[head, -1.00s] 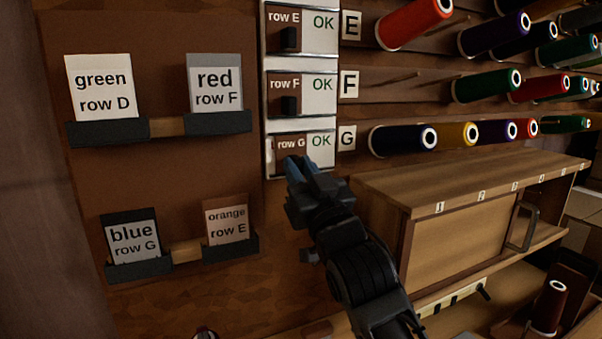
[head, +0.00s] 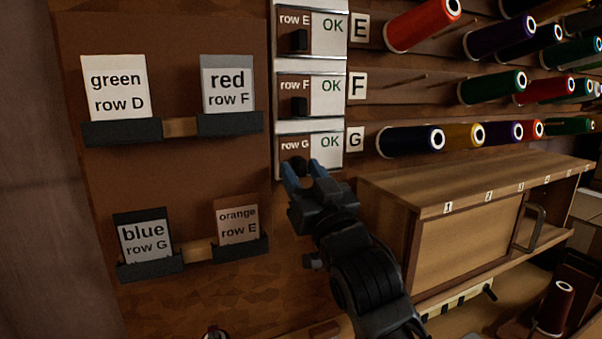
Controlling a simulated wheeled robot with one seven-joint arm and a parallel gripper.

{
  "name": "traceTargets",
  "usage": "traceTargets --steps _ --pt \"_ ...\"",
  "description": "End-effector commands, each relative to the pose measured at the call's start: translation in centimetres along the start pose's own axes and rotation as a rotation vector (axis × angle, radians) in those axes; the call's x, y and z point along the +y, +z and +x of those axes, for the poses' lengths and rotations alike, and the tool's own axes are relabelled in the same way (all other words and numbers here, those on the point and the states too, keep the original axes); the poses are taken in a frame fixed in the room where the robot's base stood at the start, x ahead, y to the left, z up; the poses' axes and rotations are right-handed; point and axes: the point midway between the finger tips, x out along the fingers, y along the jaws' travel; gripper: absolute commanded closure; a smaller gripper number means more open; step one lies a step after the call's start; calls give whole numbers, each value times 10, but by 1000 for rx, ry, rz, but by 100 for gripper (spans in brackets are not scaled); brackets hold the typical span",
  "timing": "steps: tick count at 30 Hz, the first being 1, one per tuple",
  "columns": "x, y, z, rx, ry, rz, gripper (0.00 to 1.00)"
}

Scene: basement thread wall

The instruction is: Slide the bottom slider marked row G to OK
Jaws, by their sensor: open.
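The bottom slider panel marked row G (head: 328,143) is on the wall, with a brown left part and a white right part reading OK. Its dark knob (head: 298,164) shows partly at the left, on the brown part, between my fingertips. My gripper (head: 301,168) is open, its blue fingers pointing up at the panel's lower left, one on each side of the knob. Whether either finger touches the knob I cannot tell. The fingers hide the lower part of the panel.
Slider panels row F (head: 328,98) and row E (head: 328,34) sit above, their black knobs at the left. Thread spools on pegs (head: 411,139) stick out at the right. A wooden cabinet (head: 470,225) stands below them. Card holders (head: 122,131) are at the left.

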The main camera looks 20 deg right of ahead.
Motion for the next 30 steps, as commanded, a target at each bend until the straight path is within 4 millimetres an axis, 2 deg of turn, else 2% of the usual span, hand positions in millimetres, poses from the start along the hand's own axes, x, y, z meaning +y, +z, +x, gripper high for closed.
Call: traceTargets --steps 9,13,30 --pt "0 3 -52 -1 0 2 55" --pt "-1 2 -65 0 -1 2 55" --pt "-1 0 -70 0 -1 2 55"
